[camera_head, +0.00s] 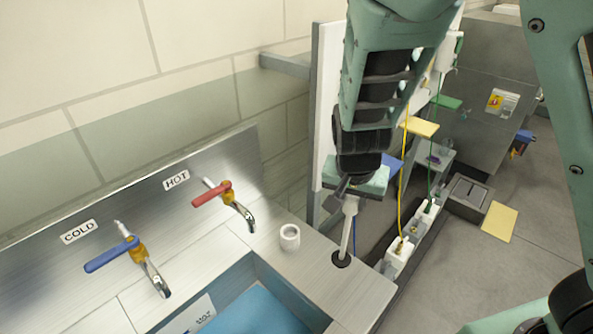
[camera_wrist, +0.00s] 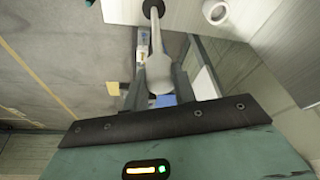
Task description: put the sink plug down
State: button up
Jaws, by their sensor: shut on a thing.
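The sink plug (camera_head: 347,232) is a pale rod with a black disc at its lower end. My gripper (camera_head: 349,198) is shut on the upper part of the rod, and the plug hangs nearly upright with the disc down. The disc is over the steel counter (camera_head: 362,290) to the right of the basin; I cannot tell whether it touches the surface. In the wrist view the plug (camera_wrist: 172,46) runs up from between the fingers of my gripper (camera_wrist: 160,80), with its black disc at the top edge.
A small white cup (camera_head: 290,237) stands on the counter left of the plug. The blue basin (camera_head: 257,312) is at the front. A red-handled hot tap (camera_head: 229,197) and a blue-handled cold tap (camera_head: 139,259) are behind. White boxes with cables (camera_head: 399,257) lie below, beyond the counter's right edge.

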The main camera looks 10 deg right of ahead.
aim_at(348, 222)
notch_tip(348, 222, down, 7)
jog(key=shift+r+b, duration=0.1)
jog(key=shift+b, duration=0.7)
jog(key=shift+f, duration=0.2)
jog(key=o, duration=1)
jog(key=shift+o, duration=0.2)
jog(key=shift+r, duration=0.15)
